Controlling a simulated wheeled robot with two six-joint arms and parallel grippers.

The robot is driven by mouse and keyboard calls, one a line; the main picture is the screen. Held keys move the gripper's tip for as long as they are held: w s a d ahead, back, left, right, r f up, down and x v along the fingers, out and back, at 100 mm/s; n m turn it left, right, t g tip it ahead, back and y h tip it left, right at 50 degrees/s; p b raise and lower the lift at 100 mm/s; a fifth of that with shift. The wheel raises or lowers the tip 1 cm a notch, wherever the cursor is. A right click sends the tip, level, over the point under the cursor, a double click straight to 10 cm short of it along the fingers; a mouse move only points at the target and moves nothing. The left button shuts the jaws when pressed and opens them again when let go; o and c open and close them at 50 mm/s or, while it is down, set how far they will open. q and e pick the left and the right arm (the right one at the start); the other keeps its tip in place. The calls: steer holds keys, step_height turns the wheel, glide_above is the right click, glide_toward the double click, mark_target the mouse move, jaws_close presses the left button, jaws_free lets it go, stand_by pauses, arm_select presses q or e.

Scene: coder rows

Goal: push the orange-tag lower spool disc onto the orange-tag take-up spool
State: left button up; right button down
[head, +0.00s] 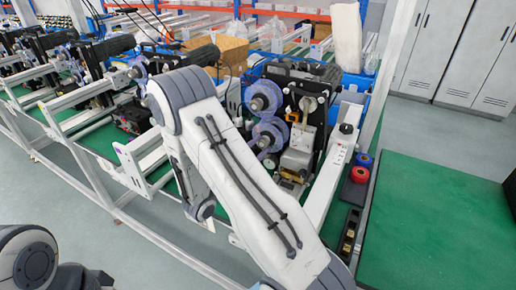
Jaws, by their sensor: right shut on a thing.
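A coder with blue-violet see-through spool discs stands at the centre of the head view. The upper disc (262,96) sits on a grey hub. I cannot tell whether the disc is on the take-up spool, which is hidden. A small orange mark (293,117) shows right of the discs. My left gripper is not in view.
A white rail (332,178) runs along the right of the coder. Red (360,174) and blue (365,159) rolls lie beside it, near a black tray (349,235). The green surface (425,225) at right is clear. More coders stand in rows at left.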

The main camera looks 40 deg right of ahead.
steer(key=shift+w+d, duration=0.2)
steer(key=shift+d, duration=0.3)
stand_by(0.3)
steer(key=shift+c, duration=1.9)
jaws_free()
steer(key=shift+a, duration=0.1)
